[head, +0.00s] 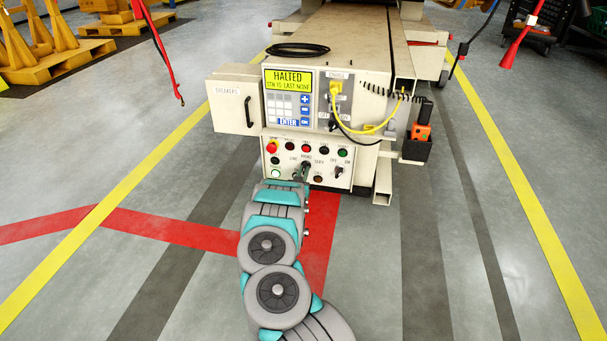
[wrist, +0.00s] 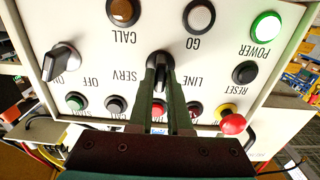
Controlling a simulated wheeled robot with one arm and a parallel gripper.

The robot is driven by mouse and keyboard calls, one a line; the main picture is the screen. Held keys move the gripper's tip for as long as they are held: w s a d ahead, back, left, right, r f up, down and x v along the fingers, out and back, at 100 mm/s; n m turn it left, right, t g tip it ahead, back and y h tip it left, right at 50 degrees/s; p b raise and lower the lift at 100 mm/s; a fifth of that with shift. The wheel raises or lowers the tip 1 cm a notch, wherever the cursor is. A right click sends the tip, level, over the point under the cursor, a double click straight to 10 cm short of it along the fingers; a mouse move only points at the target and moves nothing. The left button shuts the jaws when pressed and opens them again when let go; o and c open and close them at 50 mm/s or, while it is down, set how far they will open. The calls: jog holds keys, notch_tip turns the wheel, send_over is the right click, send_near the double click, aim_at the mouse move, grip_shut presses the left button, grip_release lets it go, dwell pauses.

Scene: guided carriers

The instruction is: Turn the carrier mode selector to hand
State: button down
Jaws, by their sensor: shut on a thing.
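The mode selector (wrist: 159,57) is a dark rotary knob in the middle of the carrier's lower control panel (wrist: 217,62). It stands between the LINE and SERV labels in the wrist view, where the panel appears upside down. My gripper (wrist: 161,82) is shut on the selector, one finger on each side. The fingers cover much of the knob and the panel behind it, so its exact pointing direction is hard to tell. In the head view my gripper (head: 302,174) reaches the panel from the front, below the display (head: 288,80), which reads HALTED.
An OFF/ON knob (wrist: 61,61) and a red mushroom button (wrist: 232,122) flank the selector. The power button (wrist: 266,27) glows green. A yellow cable (head: 372,129) hangs beside the panel, near an orange handset (head: 422,132).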

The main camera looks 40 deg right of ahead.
dwell(0.3)
jog(key=c, duration=0.9)
grip_release()
jog(key=shift+o, duration=0.2)
jog(key=p+v, duration=0.1)
jog(key=v, duration=0.7)
